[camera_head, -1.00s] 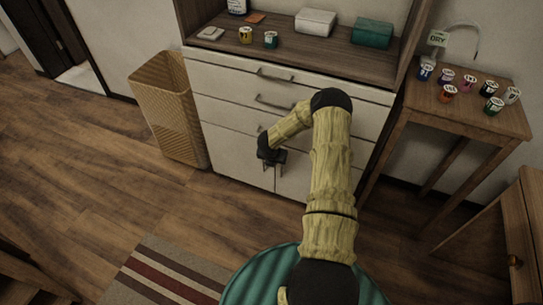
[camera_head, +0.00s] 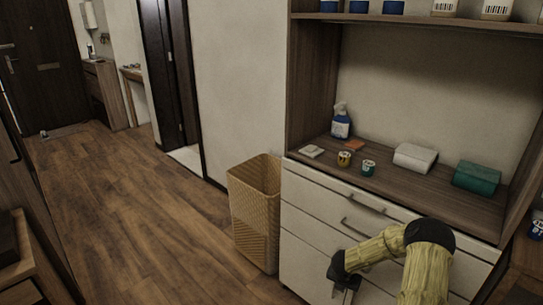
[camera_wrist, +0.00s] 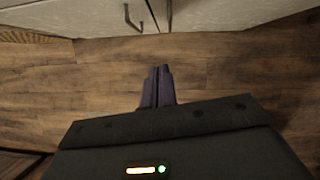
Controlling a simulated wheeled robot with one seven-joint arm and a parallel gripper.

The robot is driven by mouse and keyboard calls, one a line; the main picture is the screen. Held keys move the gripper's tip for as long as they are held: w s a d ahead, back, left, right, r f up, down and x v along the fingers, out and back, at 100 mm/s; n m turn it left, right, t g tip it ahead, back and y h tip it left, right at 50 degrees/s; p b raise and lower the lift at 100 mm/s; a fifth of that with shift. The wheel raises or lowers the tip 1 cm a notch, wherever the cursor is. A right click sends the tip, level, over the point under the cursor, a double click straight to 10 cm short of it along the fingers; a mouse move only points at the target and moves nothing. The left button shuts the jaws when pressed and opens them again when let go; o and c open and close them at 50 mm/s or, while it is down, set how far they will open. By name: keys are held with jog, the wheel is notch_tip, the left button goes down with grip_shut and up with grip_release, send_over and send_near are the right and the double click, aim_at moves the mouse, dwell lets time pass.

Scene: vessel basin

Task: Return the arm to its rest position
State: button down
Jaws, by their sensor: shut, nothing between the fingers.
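My arm, with yellowish bark-like links and black joints, reaches in from the lower right of the head view. My gripper (camera_head: 344,283) hangs at its end in front of the white drawer unit (camera_head: 308,236), pointing down. In the wrist view, its two dark fingers (camera_wrist: 158,84) lie together over the wooden floor with nothing between them. The gripper is shut and empty. It appears apart from the drawer fronts.
A wicker basket (camera_head: 254,215) stands left of the unit. Open wooden floor (camera_head: 120,190) lies to the left.

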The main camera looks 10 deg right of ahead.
jog(key=s+a+r+n+t+y, duration=0.1)
jog(key=a+r+n+y, duration=0.1)
jog(key=a+r+n, duration=0.6)
jog(key=s+a+r+n+t+y, duration=0.15)
jog(key=a+r+n, duration=0.35)
jog(key=r+n, duration=0.8)
jog(key=s+a+r+n+g, duration=0.2)
jog(key=s+r+n, duration=0.2)
jog(key=s+n, duration=0.7)
jog(key=s+a+r+n+g, duration=0.15)
jog(key=s+r+n, duration=0.25)
jog(key=s+n, duration=0.8)
jog(key=w+p+v, duration=0.2)
jog(key=p+v, duration=0.7)
jog(key=w+p+v, duration=0.1)
jog(key=p+v, duration=0.8)
jog(key=shift+w+a+r, duration=0.4)
jog(key=shift+w+a, duration=0.05)
jog(key=shift+a, duration=0.4)
jog(key=shift+h, duration=0.25)
